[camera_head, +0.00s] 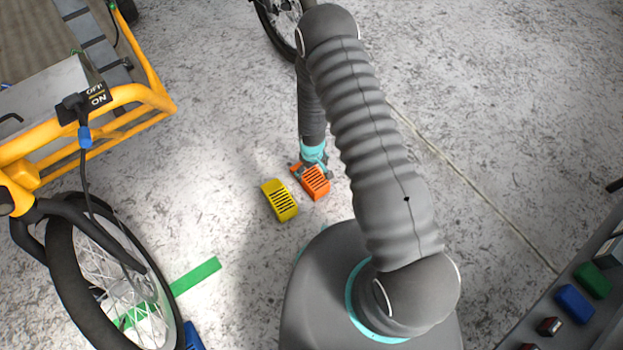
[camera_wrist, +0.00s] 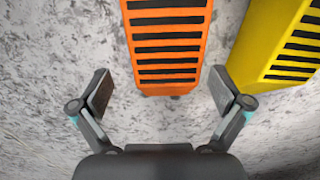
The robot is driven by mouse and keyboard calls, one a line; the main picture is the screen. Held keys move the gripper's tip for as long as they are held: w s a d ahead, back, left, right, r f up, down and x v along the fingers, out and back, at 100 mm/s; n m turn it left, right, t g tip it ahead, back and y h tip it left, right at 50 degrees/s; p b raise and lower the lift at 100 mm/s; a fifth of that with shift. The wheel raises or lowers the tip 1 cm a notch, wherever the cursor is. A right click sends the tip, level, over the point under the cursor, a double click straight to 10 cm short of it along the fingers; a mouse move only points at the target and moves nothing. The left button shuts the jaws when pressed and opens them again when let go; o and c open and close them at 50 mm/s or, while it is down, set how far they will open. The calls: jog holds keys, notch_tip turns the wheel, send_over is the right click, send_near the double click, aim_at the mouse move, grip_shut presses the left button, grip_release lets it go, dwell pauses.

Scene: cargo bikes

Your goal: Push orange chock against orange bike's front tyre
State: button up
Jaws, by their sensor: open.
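The orange chock (camera_head: 317,183), slotted on top, lies on the concrete floor right at my gripper (camera_head: 311,168). In the wrist view the orange chock (camera_wrist: 168,45) is straight ahead, its near end between the tips of my open gripper (camera_wrist: 160,88); I cannot tell whether the fingers touch it. The orange bike (camera_head: 130,95) stands at the left in the head view. Its front tyre (camera_head: 68,275) is at the lower left, well apart from the orange chock.
A yellow chock (camera_head: 280,201) lies close left of the orange one. A green floor strip (camera_head: 195,277) and a blue object (camera_head: 192,336) lie by the front wheel. Another wheel (camera_head: 272,30) is at the top. A rack with coloured blocks (camera_head: 575,303) is at lower right.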

jog(key=shift+s+a+f, duration=0.1)
jog(key=shift+s+f, duration=0.05)
jog(key=shift+f, duration=1.3)
jog(key=shift+s+a+f, duration=0.1)
jog(key=shift+s+f, duration=0.05)
jog(key=shift+f, duration=1.3)
jog(key=c, duration=1.6)
jog(key=shift+c, duration=0.2)
